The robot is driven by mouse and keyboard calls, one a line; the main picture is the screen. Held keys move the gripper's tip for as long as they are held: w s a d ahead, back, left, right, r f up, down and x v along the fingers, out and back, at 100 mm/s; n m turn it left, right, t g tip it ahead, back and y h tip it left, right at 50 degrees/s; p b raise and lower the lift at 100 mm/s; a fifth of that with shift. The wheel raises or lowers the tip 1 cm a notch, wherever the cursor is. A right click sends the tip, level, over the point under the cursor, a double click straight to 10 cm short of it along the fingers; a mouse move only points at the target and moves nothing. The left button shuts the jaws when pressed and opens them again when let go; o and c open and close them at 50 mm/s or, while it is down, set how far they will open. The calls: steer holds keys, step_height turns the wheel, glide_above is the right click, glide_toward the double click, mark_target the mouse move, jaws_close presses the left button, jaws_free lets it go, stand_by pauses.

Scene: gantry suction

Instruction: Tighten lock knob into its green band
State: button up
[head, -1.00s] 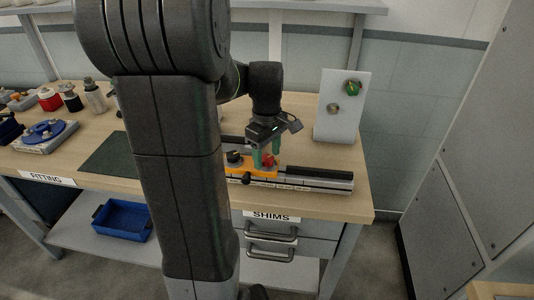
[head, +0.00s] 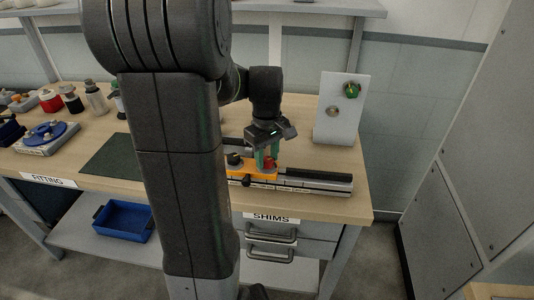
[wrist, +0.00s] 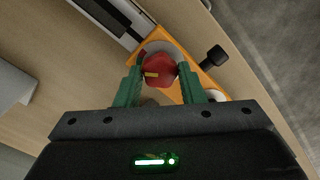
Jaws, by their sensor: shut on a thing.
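The red lock knob (wrist: 157,76), with a yellow mark on its top, sits on an orange carriage (wrist: 184,53). It also shows at the bench's front in the head view (head: 270,163). My gripper (wrist: 159,74) is shut on the knob, a green finger on each side. In the head view my gripper (head: 266,161) points down over the carriage. A pale ring partly shows around the knob. I cannot make out a green band beside it.
The carriage rides on a dark rail (head: 318,180) along the bench front. A black knob (wrist: 213,57) sticks out of the carriage's side. A white panel (head: 337,120) with a green-marked dial stands at the back right. A blue turntable fixture (head: 45,134) is at left.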

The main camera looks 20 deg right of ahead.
mark_target(267, 160)
steer(key=o, duration=1)
step_height(267, 160, up, 14)
steer(key=shift+f+p, duration=0.1)
steer(key=shift+p, duration=0.3)
step_height(267, 160, down, 14)
steer(key=shift+r+b, duration=0.15)
steer(key=shift+b, duration=0.3)
steer(key=shift+f, duration=0.2)
steer(key=shift+r+n, duration=0.1)
steer(key=shift+n, duration=0.4)
